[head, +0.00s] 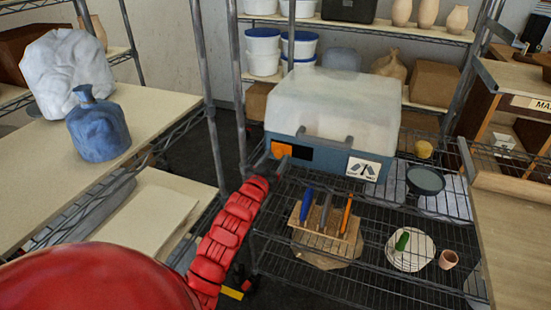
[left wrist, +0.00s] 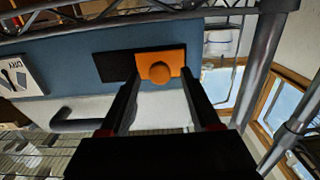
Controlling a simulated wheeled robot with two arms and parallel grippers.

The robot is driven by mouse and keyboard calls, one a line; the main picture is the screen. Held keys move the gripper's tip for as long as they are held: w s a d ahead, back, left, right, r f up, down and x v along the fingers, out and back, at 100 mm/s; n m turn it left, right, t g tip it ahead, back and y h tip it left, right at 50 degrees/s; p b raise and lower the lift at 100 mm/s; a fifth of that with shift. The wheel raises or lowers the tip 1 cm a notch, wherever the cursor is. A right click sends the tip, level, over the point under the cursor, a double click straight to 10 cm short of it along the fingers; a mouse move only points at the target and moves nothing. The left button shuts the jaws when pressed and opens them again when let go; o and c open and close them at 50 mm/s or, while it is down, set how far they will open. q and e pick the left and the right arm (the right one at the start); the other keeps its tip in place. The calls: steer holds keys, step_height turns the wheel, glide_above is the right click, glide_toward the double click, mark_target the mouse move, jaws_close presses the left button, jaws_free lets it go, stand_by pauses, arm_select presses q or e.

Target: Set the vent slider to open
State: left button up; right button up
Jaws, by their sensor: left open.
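The orange vent slider (head: 281,149) sits at the left end of a black slot (head: 300,153) on the blue front of a box with a pale lid (head: 340,100). In the left wrist view the slider is an orange plate (left wrist: 160,55) with a round knob (left wrist: 160,73), and the black part (left wrist: 113,66) shows to its left. My left gripper (left wrist: 159,80) is open, its two fingers on either side of the knob. I cannot tell whether they touch it. In the head view my left gripper (head: 272,161) is at the slider, small and partly hidden. My right gripper is not in view.
The box stands on a wire shelf (head: 340,280), with a picture label (head: 363,168) on its front right and a dark handle (head: 325,138). A tool rack (head: 325,235), a plate (head: 410,262) and a dark pan (head: 425,180) are nearby. A metal post (head: 237,80) rises left of the box.

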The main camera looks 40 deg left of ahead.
arm_select(q)
jaws_close()
stand_by(0.4)
stand_by(1.1)
